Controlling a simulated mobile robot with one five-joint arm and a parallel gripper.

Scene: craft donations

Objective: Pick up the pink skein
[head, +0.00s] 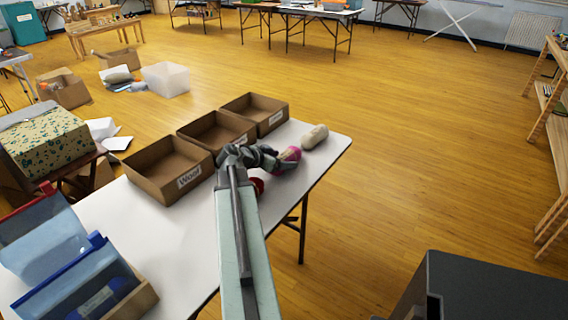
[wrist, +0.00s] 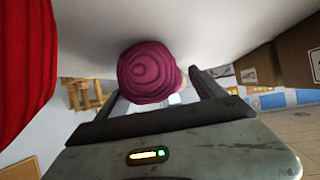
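The pink skein (head: 291,154) lies on the white table near its right end, partly hidden behind my gripper (head: 273,160). In the wrist view the pink skein (wrist: 147,70) shows end-on as a round magenta coil, in front of my gripper (wrist: 154,84). The two fingers are spread apart, with the skein in line with the gap between them. I cannot tell whether either finger touches it.
A red skein (head: 257,186) lies close beside my arm and looms at left in the wrist view (wrist: 22,70). A cream skein (head: 314,137) lies beyond the pink one. Three cardboard boxes line the table's far side, the nearest labelled Wool (head: 168,171).

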